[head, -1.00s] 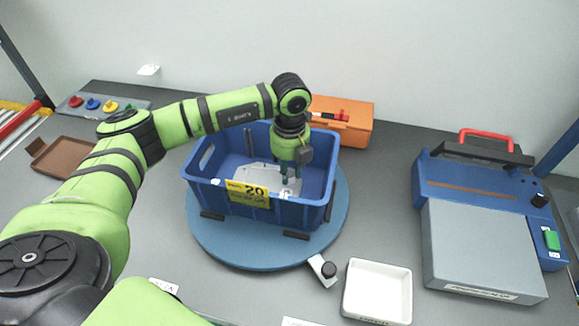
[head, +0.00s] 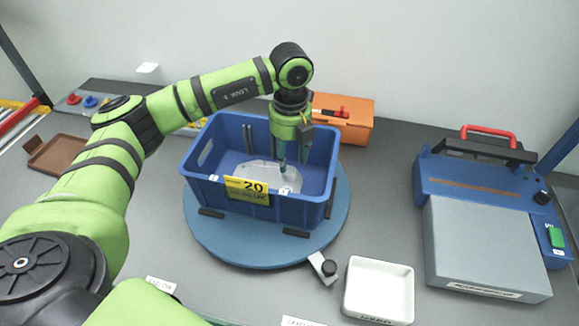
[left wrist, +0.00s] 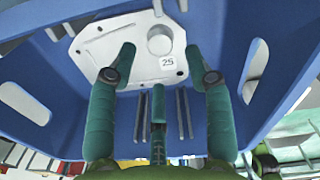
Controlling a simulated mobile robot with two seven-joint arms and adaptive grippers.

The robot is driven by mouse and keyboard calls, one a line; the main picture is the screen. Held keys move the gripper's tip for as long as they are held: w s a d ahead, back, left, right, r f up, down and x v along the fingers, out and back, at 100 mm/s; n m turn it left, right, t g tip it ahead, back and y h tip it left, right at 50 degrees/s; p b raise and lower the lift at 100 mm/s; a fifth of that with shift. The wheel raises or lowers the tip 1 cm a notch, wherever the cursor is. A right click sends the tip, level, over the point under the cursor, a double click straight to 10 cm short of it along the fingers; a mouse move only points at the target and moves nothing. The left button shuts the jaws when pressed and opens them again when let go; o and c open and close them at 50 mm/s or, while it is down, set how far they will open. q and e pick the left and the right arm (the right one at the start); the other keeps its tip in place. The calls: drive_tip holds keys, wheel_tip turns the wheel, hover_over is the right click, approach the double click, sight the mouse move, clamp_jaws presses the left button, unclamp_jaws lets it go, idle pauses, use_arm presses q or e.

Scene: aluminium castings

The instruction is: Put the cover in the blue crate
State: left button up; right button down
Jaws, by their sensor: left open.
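The cover, a light grey casting (head: 262,174), lies on the floor of the blue crate (head: 300,213). In the left wrist view the cover (left wrist: 120,52) shows a round boss and a label reading 25. The crate stands on a round blue turntable (head: 235,250) and carries a yellow tag reading 20. My left gripper (head: 283,166) points down inside the crate, above the cover's right part. Its fingers also show in the left wrist view (left wrist: 160,80), spread apart with nothing between them. My right gripper is not in view.
An orange case (head: 345,118) stands behind the crate. A white tray (head: 379,290) and a small clamp (head: 325,267) are in front right. A blue and grey machine (head: 485,235) fills the right side. A brown tray (head: 57,154) lies at left.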

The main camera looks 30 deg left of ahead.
use_arm(q)
wheel_tip(320, 180, up, 8)
drive_tip(key=b, duration=0.1)
drive_tip(key=shift+f+b, duration=0.2)
drive_tip(key=shift+b, duration=0.15)
